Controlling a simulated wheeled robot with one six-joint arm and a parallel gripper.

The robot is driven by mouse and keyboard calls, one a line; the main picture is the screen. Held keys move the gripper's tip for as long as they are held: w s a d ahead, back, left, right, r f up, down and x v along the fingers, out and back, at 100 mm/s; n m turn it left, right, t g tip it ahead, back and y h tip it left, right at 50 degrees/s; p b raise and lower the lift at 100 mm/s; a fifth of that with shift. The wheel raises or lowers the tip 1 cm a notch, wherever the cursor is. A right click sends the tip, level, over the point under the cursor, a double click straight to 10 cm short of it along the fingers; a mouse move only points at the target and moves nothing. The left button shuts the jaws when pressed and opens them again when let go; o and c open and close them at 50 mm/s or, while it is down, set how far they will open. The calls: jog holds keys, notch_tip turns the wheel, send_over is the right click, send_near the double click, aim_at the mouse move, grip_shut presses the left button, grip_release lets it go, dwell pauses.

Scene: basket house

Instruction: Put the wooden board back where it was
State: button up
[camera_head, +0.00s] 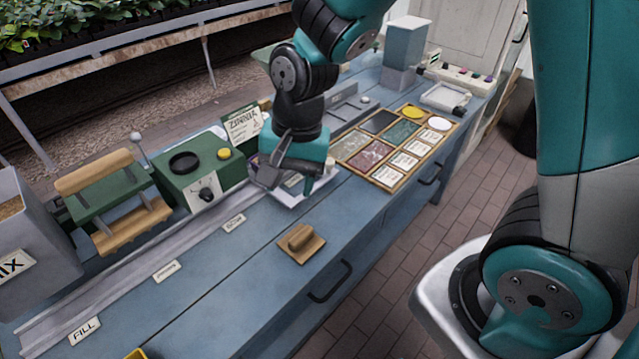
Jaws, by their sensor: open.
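A small wooden board (301,247) with a raised block-like handle on top lies flat on the blue bench (230,275), close to its front edge and above a dark drawer handle. My gripper (285,187) is open and points down over the bench, behind the board and apart from it. It is over a light tray (312,193) with a label, which it partly hides. I see nothing held between the fingers.
A metal rail with labels such as FILL (85,331) runs along the bench. A green press with wooden bars (130,225) and a green box with a knob (204,178) stand behind it. A wooden sample tray (388,185) lies to the right.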

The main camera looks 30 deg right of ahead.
jog(key=s+a+r+n+y, duration=0.1)
jog(key=s+r+n+y, duration=0.1)
jog(key=s+r+n, duration=0.9)
jog(key=s+n, duration=0.2)
jog(key=n, duration=0.1)
jog(key=shift+s+a+r, duration=0.15)
jog(key=shift+s+a, duration=0.1)
jog(key=shift+s, duration=0.05)
